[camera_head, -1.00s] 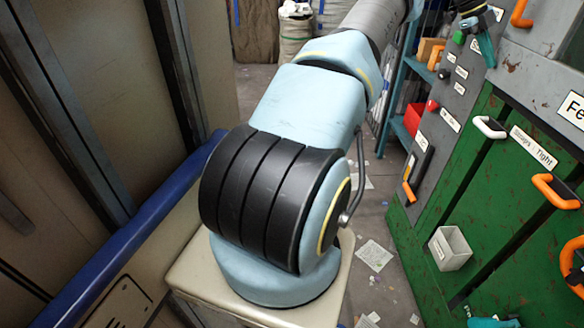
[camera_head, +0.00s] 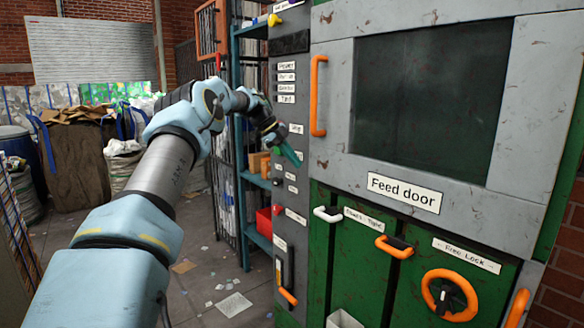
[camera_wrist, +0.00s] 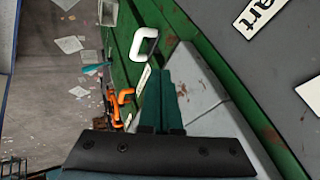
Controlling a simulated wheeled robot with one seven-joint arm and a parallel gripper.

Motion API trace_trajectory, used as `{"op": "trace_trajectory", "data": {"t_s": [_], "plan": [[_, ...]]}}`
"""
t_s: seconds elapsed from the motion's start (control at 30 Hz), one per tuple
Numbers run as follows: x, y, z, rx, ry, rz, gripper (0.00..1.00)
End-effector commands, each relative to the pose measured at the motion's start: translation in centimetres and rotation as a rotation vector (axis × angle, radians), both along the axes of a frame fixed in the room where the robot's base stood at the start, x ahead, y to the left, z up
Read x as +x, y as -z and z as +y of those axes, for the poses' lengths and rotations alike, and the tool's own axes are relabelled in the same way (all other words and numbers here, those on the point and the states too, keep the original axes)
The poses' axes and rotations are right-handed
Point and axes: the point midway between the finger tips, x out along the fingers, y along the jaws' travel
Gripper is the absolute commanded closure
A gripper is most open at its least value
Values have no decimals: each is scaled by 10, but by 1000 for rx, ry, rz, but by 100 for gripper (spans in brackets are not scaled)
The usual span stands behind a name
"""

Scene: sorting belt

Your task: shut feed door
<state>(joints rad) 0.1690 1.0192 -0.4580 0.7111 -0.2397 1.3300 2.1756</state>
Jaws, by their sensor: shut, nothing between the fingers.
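The feed door (camera_head: 470,187) is a grey, scuffed panel with a dark window (camera_head: 430,90) on the upper front of the green machine. An orange vertical handle (camera_head: 319,95) is on its left side, and a "Feed door" sign is below the window. The door looks nearly flush with the machine; I cannot tell whether it is fully shut. My gripper (camera_head: 290,153) is left of and below the orange handle, in front of the grey control strip, apart from the handle. Its teal fingers (camera_wrist: 163,100) are closed together and empty.
The control strip (camera_head: 289,135) carries labels and switches. Below the door are a white handle (camera_head: 327,214), an orange handle (camera_head: 394,247) and an orange wheel (camera_head: 450,295). A blue shelf (camera_head: 257,190) stands behind my gripper. Papers litter the open floor at left.

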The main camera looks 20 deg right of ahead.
Motion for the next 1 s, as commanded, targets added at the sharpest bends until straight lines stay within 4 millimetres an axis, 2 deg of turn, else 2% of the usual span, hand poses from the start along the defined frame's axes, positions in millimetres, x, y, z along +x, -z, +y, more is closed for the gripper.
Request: {"op": "trace_trajectory", "data": {"t_s": [0.6, 0.83, 1.0], "plan": [[14, -65, 48, 2, 1, 3, 100], [8, -67, 50, 50, -76, 46, 100], [-13, -52, 56, 175, -331, 154, 100]]}}
